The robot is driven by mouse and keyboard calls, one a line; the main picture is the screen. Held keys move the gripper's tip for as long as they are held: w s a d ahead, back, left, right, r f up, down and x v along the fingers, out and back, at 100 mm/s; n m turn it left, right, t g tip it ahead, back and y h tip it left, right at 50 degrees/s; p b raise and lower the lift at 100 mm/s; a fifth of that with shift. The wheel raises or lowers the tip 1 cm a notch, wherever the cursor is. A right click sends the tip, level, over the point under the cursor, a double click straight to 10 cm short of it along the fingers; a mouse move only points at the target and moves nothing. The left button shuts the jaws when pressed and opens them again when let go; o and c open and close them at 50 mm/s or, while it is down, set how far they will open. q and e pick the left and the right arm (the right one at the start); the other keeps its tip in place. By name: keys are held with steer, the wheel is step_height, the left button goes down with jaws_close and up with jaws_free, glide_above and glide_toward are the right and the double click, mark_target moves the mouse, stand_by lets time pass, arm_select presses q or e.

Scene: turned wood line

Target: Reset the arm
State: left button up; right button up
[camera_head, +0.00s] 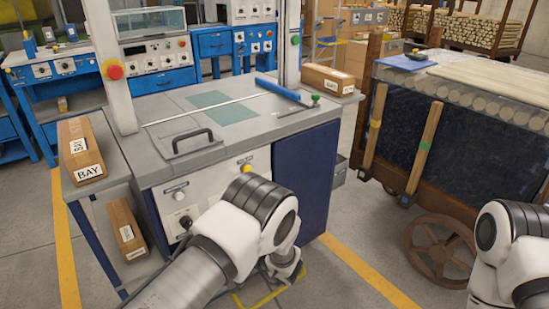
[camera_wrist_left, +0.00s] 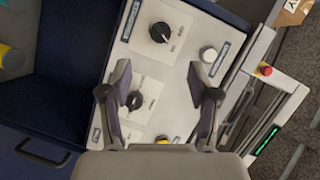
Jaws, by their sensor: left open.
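My left arm comes in from the bottom of the head view and bends in front of the machine's white front panel (camera_head: 163,193). In the left wrist view my left gripper (camera_wrist_left: 165,76) is open, its two fingers spread and nothing between them. Behind the fingers is the panel (camera_wrist_left: 185,88) with a black knob (camera_wrist_left: 160,32), a second black knob (camera_wrist_left: 134,101), a white button (camera_wrist_left: 208,54) and a yellow button (camera_wrist_left: 162,139). Contact with the panel cannot be told. Part of my right arm shows at the right edge of the head view; its gripper is out of view.
The grey machine (camera_head: 265,121) has a black handle (camera_head: 193,138) on top. A side shelf (camera_head: 103,187) at left holds a box labelled BAY (camera_head: 75,135). At right a wooden cart (camera_head: 453,121) with a wheel (camera_head: 440,247) carries pale boards. Yellow-lined floor (camera_head: 360,266) lies between.

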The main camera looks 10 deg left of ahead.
arm_select(q)
steer(key=s+a+f+m+t+h, duration=0.1)
steer(key=s+a+f+m+h, duration=0.4)
steer(key=s+a+f, duration=0.55)
steer(key=s+d+f+g+h, duration=0.1)
steer(key=s+d+f+h, duration=0.15)
steer(key=s, duration=0.25)
steer(key=s+d+f+g+h, duration=0.1)
steer(key=s+d+f+h, duration=0.15)
steer(key=s, duration=0.35)
steer(key=s+d+n+g+h, duration=0.5)
steer(key=s+d, duration=0.3)
steer(key=s, duration=0.5)
step_height(320, 180, up, 17)
steer(key=p, duration=1.7)
steer(key=shift+w+r+t+h, duration=0.2)
steer(key=shift+w+t+h, duration=0.1)
steer(key=shift+w, duration=0.1)
